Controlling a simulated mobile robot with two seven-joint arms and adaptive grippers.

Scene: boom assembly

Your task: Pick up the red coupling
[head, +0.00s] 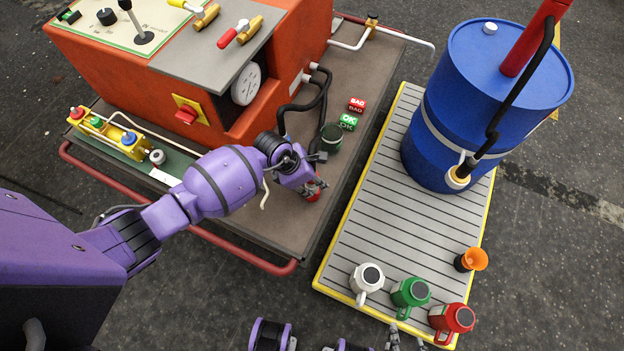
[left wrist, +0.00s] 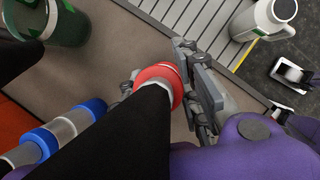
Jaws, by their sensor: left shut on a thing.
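The red coupling (head: 313,195) shows in the head view as a small red patch at my left gripper (head: 312,183), over the front right part of the brown cart deck. In the left wrist view, its red ring (left wrist: 160,76) lies between the grey fingers of my left gripper (left wrist: 172,88), which is shut on it. A thick black part crosses in front and hides some of the coupling. I cannot tell whether the coupling touches the deck. Grey fingers of my right gripper (head: 393,338) show at the bottom edge of the head view, mostly cut off.
A dark green cup (head: 331,137) and red and green blocks (head: 348,123) stand beyond my left gripper. The orange machine (head: 290,60) is behind it. Right of the deck, a slatted platform (head: 385,210) bears a blue drum (head: 440,130) and white, green and red jugs.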

